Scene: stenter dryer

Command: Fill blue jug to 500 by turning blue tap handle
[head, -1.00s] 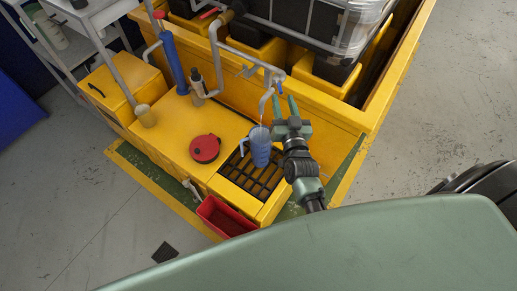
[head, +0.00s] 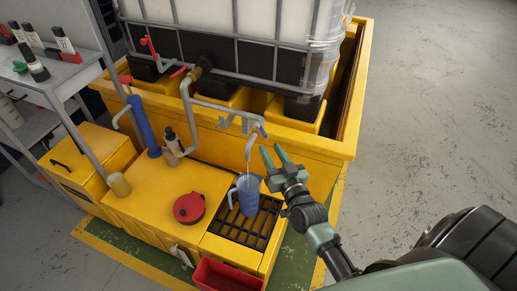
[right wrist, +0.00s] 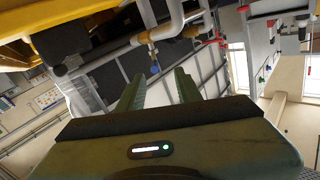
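The blue jug (head: 249,196) stands upright on the black drain grate (head: 231,230), below the grey tap spout (head: 248,152). A thin pale stream seems to run from the spout into the jug. The level and the markings are too small to read. The small blue tap handle (head: 263,131) is on the pipe above the spout. My right gripper (head: 273,151) is open and empty, just below and right of the handle, apart from it. In the right wrist view the blue handle (right wrist: 155,69) shows beyond the two open fingers (right wrist: 159,85). My left gripper is not in view.
A red round lid (head: 189,207) lies on the yellow cabinet left of the grate. A red bin (head: 228,275) is at its front. A caged white tank (head: 230,40) is at the back.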

